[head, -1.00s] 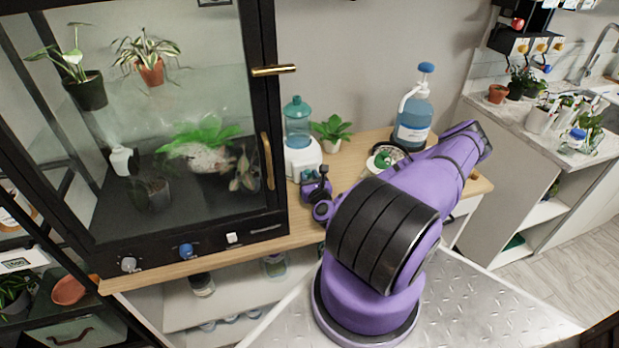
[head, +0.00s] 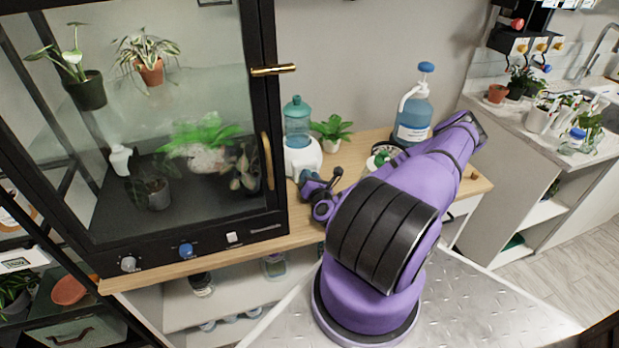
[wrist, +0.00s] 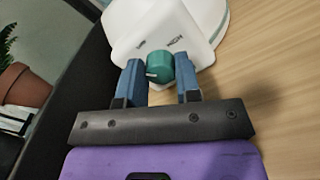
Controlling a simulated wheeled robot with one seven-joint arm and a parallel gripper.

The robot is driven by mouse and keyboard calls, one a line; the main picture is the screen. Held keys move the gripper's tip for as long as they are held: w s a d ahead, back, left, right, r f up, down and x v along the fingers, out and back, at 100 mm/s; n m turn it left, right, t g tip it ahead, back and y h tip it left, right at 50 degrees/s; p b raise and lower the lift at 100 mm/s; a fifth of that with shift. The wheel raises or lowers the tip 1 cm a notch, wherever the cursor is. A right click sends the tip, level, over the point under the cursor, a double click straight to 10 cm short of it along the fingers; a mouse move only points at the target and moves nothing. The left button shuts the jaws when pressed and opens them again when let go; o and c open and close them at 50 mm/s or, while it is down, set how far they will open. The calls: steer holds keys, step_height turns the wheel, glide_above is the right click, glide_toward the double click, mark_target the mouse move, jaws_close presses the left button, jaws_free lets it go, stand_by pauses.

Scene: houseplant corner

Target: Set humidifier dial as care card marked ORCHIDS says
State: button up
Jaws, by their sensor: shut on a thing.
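The humidifier (head: 301,158) stands on the wooden top to the right of the glass cabinet, with a white base and a teal tank. In the wrist view its white base (wrist: 205,22) carries the labels LOW on the left and HIGH on the right. Its green dial (wrist: 160,65) sits below them, with a pale mark toward its left side. My gripper (wrist: 161,78) has its blue fingers on either side of the dial and is shut on it. In the head view my wrist hides the dial. I see no readable card marked ORCHIDS.
The glass cabinet (head: 270,100) with a dark frame stands close on the left, holding several plants. A small potted plant (head: 331,133) and a large blue bottle (head: 413,115) stand to the right of the humidifier. Bare wood (wrist: 265,80) lies right of the gripper.

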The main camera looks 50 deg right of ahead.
steer(key=shift+m, duration=1.5)
steer(key=o, duration=0.9)
steer(key=shift+s, duration=0.1)
